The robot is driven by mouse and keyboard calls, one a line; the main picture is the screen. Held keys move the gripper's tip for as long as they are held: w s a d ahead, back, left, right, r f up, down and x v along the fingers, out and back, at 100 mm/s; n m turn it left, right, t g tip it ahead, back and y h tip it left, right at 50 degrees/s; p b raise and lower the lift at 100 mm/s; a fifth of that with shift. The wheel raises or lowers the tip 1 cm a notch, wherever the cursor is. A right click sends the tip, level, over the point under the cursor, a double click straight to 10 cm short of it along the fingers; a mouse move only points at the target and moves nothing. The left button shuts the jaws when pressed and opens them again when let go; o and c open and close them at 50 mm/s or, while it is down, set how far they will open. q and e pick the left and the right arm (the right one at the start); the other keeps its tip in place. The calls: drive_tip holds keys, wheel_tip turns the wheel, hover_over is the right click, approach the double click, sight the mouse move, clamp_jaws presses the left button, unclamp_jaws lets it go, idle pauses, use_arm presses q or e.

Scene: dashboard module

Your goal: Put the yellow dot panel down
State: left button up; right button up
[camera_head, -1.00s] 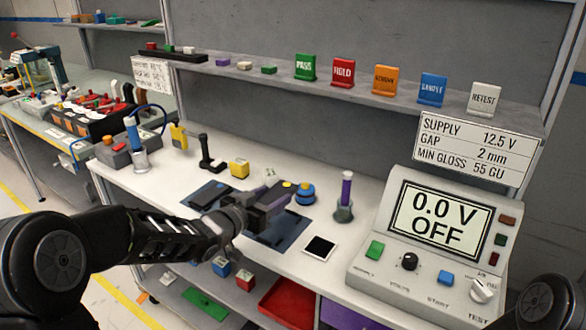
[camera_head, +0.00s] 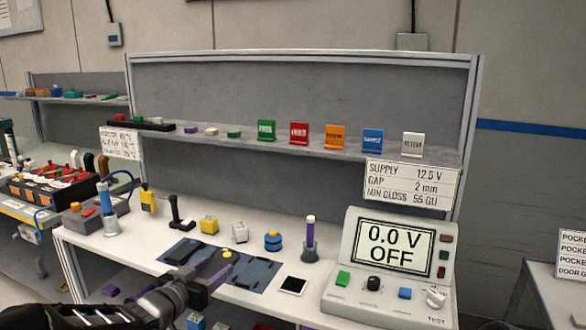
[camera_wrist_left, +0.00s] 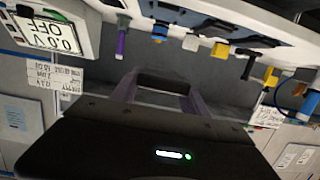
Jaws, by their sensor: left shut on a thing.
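The yellow dot panel (camera_head: 219,262) is a small dark piece with a yellow dot on top. My left gripper (camera_head: 215,272) is shut on it, over the dark blue-grey mat (camera_head: 262,274) in the head view. The gripper hides part of the panel, and I cannot tell whether the panel touches the mat. In the left wrist view, a dark bar of the panel (camera_wrist_left: 160,79) spans between the two fingers. Another dark panel (camera_head: 184,251) lies at the mat's left. My right gripper is not in view.

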use_arm(q)
drive_tip(key=shift+w+d+f+n+y, duration=0.15)
drive_tip(key=shift+f+n+y, duration=0.15)
drive_tip(key=shift+f, duration=0.15)
drive_tip(key=shift+s+a+f, duration=0.1)
drive_tip(key=shift+s+a, duration=0.15)
drive_tip(key=shift+s+a+f+n+y, duration=0.25)
drive_tip(key=shift+s+f+n+y, duration=0.1)
drive_tip(key=shift+f+n+y, duration=0.2)
drive_tip(key=s+f+n+t+y, duration=0.1)
drive_tip(key=s+f+n+y, duration=0.1)
drive_tip(key=s+f, duration=0.3)
wheel_tip(320, 180, down, 4)
drive_tip(key=shift+s+f+y, duration=0.15)
drive_tip(key=shift+f+y, duration=0.05)
drive_tip(key=shift+y, duration=0.65)
drive_tip(key=shift+n, duration=0.25)
drive_tip(key=s, duration=0.1)
drive_tip(key=s+r, duration=0.1)
drive_tip(key=s, duration=0.1)
drive_tip(key=s+r, duration=0.1)
drive_tip(key=shift+s, duration=0.4)
